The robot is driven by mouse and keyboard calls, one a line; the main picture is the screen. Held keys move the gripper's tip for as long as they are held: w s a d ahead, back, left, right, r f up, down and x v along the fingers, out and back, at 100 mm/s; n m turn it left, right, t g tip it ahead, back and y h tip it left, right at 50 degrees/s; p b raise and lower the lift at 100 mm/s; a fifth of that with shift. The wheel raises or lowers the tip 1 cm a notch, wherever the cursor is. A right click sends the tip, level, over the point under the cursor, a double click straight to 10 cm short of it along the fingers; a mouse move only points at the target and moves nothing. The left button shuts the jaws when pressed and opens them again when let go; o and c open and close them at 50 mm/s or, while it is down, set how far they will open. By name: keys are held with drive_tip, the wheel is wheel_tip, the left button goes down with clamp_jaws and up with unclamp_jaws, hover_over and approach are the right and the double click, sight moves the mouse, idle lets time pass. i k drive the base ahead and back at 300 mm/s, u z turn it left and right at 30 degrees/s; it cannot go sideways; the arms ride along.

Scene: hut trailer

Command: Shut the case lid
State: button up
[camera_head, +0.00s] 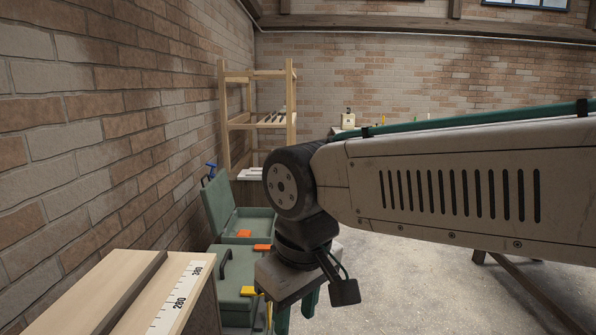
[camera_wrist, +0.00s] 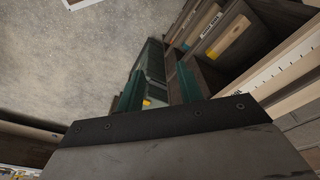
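A green case (camera_head: 249,221) stands by the brick wall. Its lid (camera_head: 218,206) is up, tilted back to the left, and orange pieces show near its front. My gripper (camera_head: 296,312) points down in front of the case and to its right, apart from the lid. In the wrist view, the two green fingers of my gripper (camera_wrist: 160,88) are spread with a gap between them and nothing held. A dark green case surface (camera_wrist: 152,65) shows beyond and between the fingers; I cannot tell which part it is.
A second green box (camera_head: 236,272) with a yellow latch sits just in front of the case. A wooden bench with a ruler strip (camera_head: 180,295) fills the lower left. A wooden shelf (camera_head: 258,122) stands behind.

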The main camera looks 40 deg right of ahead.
sight(219, 204)
drive_tip(key=z, duration=1)
drive_tip(key=k, duration=1.2)
drive_tip(key=z, duration=0.95)
drive_tip(key=i, duration=3.5)
drive_tip(key=u, duration=1.35)
drive_tip(key=i, duration=1.05)
drive_tip(key=u, duration=1.35)
drive_tip(key=i, duration=0.4)
drive_tip(key=u, duration=0.15)
